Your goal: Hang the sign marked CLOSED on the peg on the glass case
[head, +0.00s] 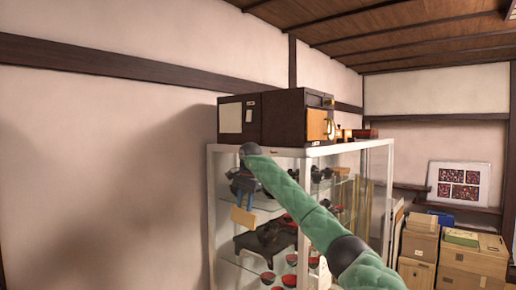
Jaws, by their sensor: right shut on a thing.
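My right arm reaches in from the lower right to the front of the glass case (212,205). My right gripper (242,202) is at the arm's far end, pointing down in front of the case's upper left part. It is shut on a small tan sign (243,218), which hangs tilted just below the fingers. Any lettering on the sign is too small to read. I cannot make out the peg for certain; the arm and gripper cover part of the case front. My left gripper is not in view.
Dark lacquer bowls and a black tray-table stand on the glass shelves behind the sign. A dark wooden box (283,117) sits on top of the case. Cardboard boxes (470,262) are stacked at the right. The wall at left is bare.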

